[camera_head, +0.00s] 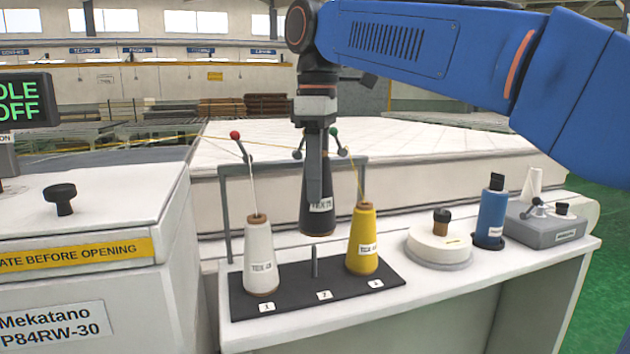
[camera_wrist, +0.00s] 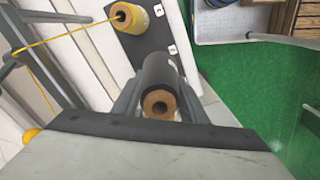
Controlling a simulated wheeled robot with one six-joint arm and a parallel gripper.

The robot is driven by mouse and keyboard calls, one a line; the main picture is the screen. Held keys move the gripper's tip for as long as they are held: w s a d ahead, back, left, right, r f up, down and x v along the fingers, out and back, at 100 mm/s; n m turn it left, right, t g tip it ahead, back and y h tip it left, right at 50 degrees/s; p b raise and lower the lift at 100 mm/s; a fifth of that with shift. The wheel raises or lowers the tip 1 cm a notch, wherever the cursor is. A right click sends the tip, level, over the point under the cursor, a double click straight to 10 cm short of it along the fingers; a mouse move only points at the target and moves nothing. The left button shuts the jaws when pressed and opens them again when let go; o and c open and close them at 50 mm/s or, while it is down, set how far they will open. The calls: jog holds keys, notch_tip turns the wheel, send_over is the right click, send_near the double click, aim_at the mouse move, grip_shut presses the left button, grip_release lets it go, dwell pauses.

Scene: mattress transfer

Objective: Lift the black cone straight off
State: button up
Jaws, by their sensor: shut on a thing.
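The black cone (camera_head: 318,215) hangs upright in my gripper (camera_head: 318,165), above the bare middle peg (camera_head: 315,263) of the dark base plate (camera_head: 300,298). Its lower edge is clear of the peg's tip. My gripper is shut on the cone from above. In the wrist view the black cone (camera_wrist: 160,80) sits between the two fingers of my gripper (camera_wrist: 160,108), its tan core end facing the camera. A white cone (camera_head: 261,258) stands at position 1. A yellow cone (camera_head: 363,240) stands at position 3 and also shows in the wrist view (camera_wrist: 127,18).
A grey thread frame (camera_head: 226,215) with small coloured balls stands behind the cones, close to my gripper. Threads run up from the white and yellow cones. A white round container (camera_head: 438,248), a blue spool (camera_head: 491,215) and a grey device (camera_head: 545,225) stand to the right.

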jog(key=s+d, duration=0.1)
jog(key=s, duration=0.6)
jog(key=s+d, duration=0.2)
jog(key=s, duration=0.6)
jog(key=shift+d, duration=0.25)
jog(key=shift+s, duration=0.1)
